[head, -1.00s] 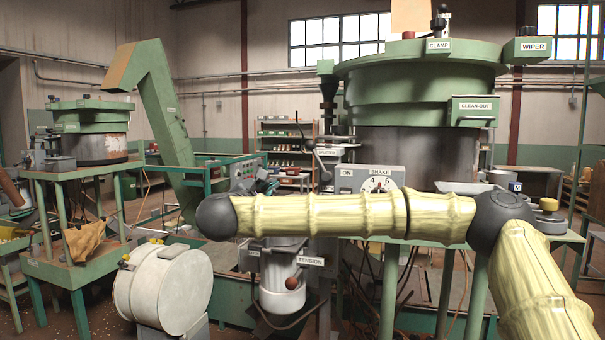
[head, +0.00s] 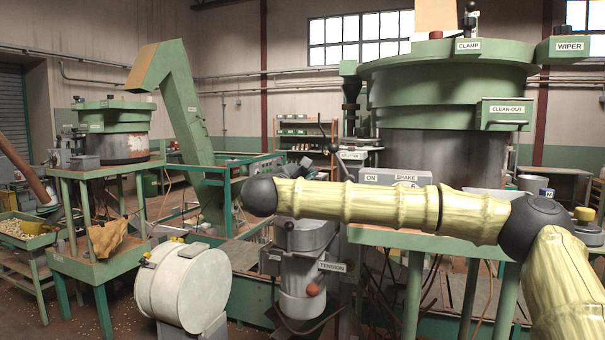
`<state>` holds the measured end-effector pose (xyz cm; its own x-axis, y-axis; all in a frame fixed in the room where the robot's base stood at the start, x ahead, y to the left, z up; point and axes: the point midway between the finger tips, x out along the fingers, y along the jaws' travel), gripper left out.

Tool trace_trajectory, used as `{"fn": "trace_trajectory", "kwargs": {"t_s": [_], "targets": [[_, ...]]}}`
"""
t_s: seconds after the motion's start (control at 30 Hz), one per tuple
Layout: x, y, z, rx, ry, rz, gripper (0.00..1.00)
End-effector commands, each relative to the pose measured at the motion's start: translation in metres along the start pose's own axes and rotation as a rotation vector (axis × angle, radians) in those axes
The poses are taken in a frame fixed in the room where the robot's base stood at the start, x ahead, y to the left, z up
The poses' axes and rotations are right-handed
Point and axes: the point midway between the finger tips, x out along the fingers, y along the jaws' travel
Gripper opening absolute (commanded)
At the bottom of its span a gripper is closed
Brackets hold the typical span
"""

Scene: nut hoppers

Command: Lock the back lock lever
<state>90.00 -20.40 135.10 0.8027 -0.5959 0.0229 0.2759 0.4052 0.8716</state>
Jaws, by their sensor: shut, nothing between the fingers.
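I cannot tell for certain which part is the back lock lever. A lever with a dark ball knob (head: 290,226) stands on the grey drive unit at the centre. Below it, a red-brown ball knob (head: 313,290) sits by the TENSION label. A thin upright lever (head: 334,140) stands behind my arm, near a partly covered label. Another knobbed lever (head: 470,18) is by the CLAMP label on the large green bowl. My gripper (head: 305,168) shows only as a small grey shape just above my forearm, shut, with nothing seen in it. Its fingertips are too small to make out.
The large green bowl feeder (head: 440,80) stands at the right, with a CLEAN-OUT box (head: 503,114). A white drum (head: 183,290) stands front left. A green elevator (head: 180,110) rises behind it. A smaller feeder (head: 115,135) stands on a green table. My arm covers part of the control box.

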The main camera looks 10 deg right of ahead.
Motion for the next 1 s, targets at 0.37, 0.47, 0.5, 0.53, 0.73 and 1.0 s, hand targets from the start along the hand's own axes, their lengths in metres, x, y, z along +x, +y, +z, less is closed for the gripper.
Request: {"fn": "trace_trajectory", "kwargs": {"t_s": [0.37,0.47,0.5,0.53,0.73,1.0], "targets": [[0.052,0.004,0.013,0.001,0.0,0.001,0.0],[0.054,0.003,0.024,0.001,0.001,0.001,0.0],[0.055,0.003,0.028,0.0,0.001,0.001,0.0],[0.056,0.003,0.03,0.0,0.001,0.001,0.0],[0.057,0.001,0.037,0.0,0.002,0.002,0.0],[0.057,0.001,0.038,0.0,0.002,0.002,0.0]]}}
